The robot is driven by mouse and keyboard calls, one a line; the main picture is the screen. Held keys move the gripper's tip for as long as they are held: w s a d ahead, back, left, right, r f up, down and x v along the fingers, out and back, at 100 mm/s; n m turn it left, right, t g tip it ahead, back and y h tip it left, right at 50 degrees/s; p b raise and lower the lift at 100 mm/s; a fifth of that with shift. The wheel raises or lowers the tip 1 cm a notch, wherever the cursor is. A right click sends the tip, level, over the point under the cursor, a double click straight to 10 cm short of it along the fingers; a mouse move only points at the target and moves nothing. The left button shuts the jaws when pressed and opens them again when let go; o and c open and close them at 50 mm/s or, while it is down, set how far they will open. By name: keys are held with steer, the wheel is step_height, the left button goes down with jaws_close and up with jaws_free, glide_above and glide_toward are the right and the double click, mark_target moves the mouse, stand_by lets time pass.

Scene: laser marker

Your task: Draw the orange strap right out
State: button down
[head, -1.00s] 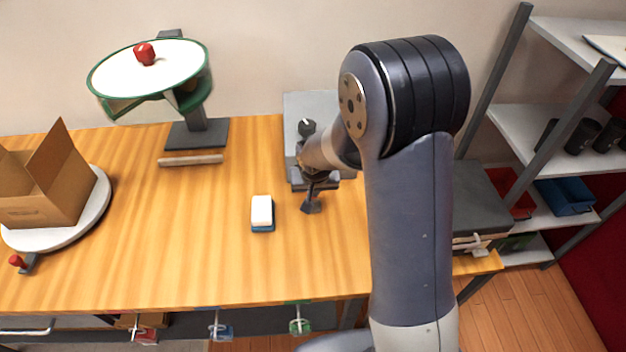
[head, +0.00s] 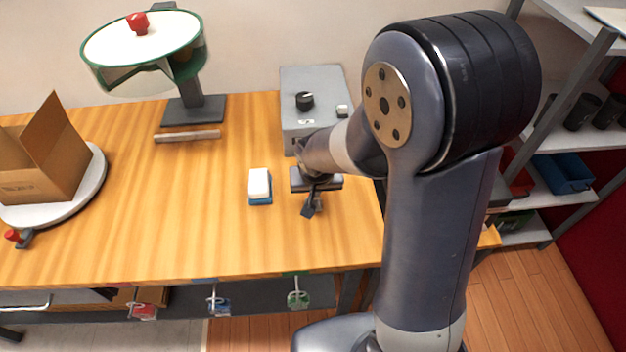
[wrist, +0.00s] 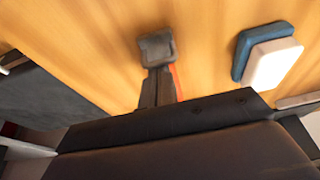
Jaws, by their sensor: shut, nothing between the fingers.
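My gripper (head: 309,209) is shut and empty, pointing down over the front right part of the wooden bench. In the wrist view its closed fingers (wrist: 157,48) end above the bench top. A thin orange-red sliver (wrist: 176,82) shows beside the fingers in the wrist view. I cannot tell whether it is the orange strap, or whether it touches the fingers. No strap is clearly visible in the head view, where my arm hides the right end of the bench.
A white-and-blue block (head: 260,185) lies left of my gripper. A grey box with a black knob (head: 318,85) stands behind it. A round magnifier-like stand (head: 145,50) and an open carton (head: 45,175) are further left. Shelving (head: 560,135) stands right.

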steer(key=s+b, duration=0.2)
steer(key=s, duration=0.7)
steer(key=shift+s, duration=0.3)
steer(key=shift+s+d+f, duration=0.1)
steer(key=shift+s, duration=0.15)
steer(key=shift+f, duration=0.1)
